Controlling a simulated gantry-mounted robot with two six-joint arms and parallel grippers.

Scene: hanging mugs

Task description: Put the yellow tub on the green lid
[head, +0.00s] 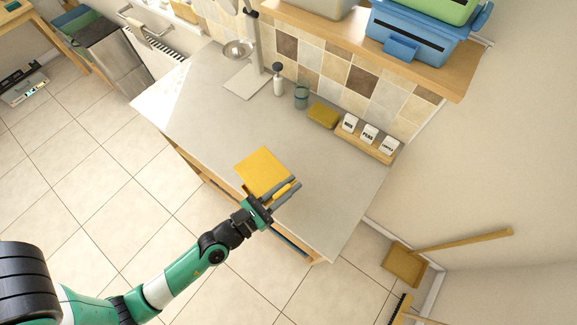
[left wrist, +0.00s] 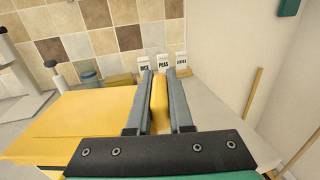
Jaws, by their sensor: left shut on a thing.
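The yellow tub (head: 262,170) shows as a flat yellow square at the front edge of the counter, and its broad top fills the lower left of the left wrist view (left wrist: 75,125). My left gripper (head: 289,188) is at its right side, shut on a narrow yellow bar that looks like the tub's handle (left wrist: 159,102). I cannot tell whether the tub touches the counter. A green tub or lid (head: 440,9) sits on a blue tub (head: 415,40) on the wall shelf, cut off by the top edge. My right gripper is not in view.
The grey counter (head: 220,120) is mostly clear. At its back stand a pump bottle (head: 278,82), a teal jar (head: 301,98), an olive-yellow box (head: 323,114) and white labelled containers (head: 368,134). The wooden shelf (head: 350,45) overhangs the back.

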